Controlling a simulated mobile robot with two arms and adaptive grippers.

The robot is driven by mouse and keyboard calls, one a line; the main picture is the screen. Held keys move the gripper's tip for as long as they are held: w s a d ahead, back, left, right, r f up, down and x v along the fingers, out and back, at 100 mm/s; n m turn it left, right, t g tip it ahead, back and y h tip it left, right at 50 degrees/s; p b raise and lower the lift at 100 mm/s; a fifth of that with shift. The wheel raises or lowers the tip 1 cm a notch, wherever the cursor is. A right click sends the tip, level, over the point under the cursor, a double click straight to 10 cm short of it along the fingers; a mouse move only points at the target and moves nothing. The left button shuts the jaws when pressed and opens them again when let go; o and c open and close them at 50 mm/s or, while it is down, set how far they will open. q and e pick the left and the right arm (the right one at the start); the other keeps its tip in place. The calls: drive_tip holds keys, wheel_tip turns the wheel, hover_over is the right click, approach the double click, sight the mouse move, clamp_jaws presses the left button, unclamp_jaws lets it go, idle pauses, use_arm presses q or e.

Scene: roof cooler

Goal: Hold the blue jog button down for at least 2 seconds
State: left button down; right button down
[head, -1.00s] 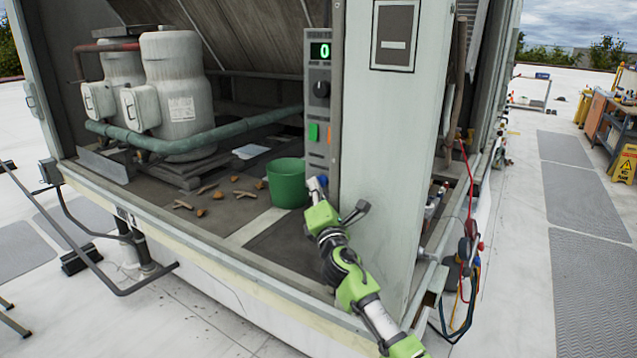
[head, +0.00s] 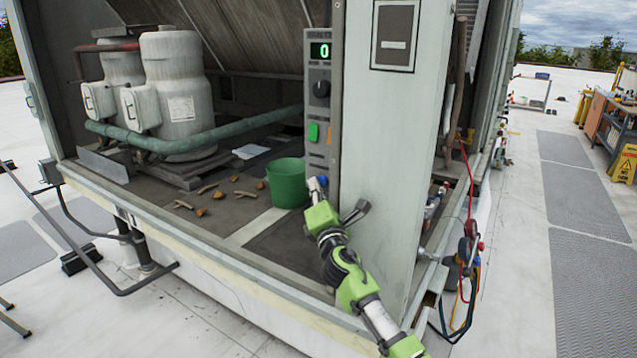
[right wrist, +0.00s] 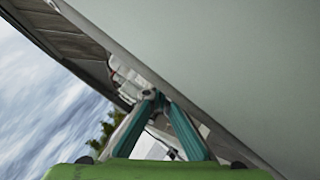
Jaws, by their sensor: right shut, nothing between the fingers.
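The grey control panel (head: 318,78) stands upright on the cabinet's post, with a display showing a green 0 (head: 320,50), a dark knob (head: 321,89) and a green button (head: 313,132). A small dark-blue spot (head: 323,180), which looks like the blue jog button, shows low on the panel, right at my fingertips. My right gripper (head: 314,186) is shut and empty, its tip at the panel's lower end. I cannot tell whether it touches or presses the button. In the right wrist view the teal fingers (right wrist: 156,97) meet at their tips. My left gripper is out of view.
A green bucket (head: 287,184) stands just left of my right gripper. Several brown scraps (head: 203,199) lie on the cabinet floor. A pale post panel (head: 392,160) rises close to the right of my arm. White compressor tanks (head: 174,95) stand at the left.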

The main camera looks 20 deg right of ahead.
drive_tip(key=shift+d+r, duration=0.2)
drive_tip(key=shift+d, duration=0.4)
drive_tip(key=shift+s+a+f, duration=0.15)
drive_tip(key=shift+s+f, duration=0.3)
drive_tip(key=s+a, duration=0.1)
drive_tip(key=a, duration=0.1)
drive_tip(key=s+a+p, duration=0.1)
drive_tip(key=s+a, duration=0.1)
drive_tip(key=shift+s+a, duration=0.1)
drive_tip(key=shift+a, duration=0.05)
idle(0.3)
